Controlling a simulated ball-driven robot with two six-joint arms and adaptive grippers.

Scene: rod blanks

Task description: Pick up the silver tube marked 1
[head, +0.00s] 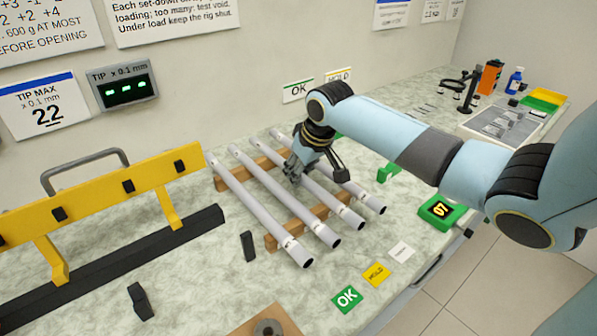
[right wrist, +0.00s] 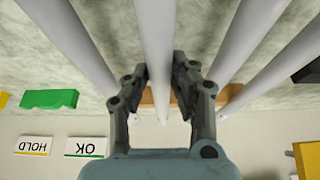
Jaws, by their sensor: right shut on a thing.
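Several silver tubes lie side by side on two wooden rails. My right gripper (head: 296,176) is shut on the third tube from the left (head: 342,208), near its middle. In the right wrist view this tube (right wrist: 154,45) runs between the two fingers of the gripper (right wrist: 158,85). The tube still appears level with its neighbours, but I cannot tell whether it touches the rails. The other tubes are the leftmost (head: 255,207), the second from left (head: 285,196) and the rightmost (head: 365,196). Small marks near the front ends are too small to read. My left gripper is not in view.
The wooden rails (head: 275,241) hold the tubes. A yellow rig (head: 100,195) with a black base stands at left. Neighbouring tubes lie close on both sides.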

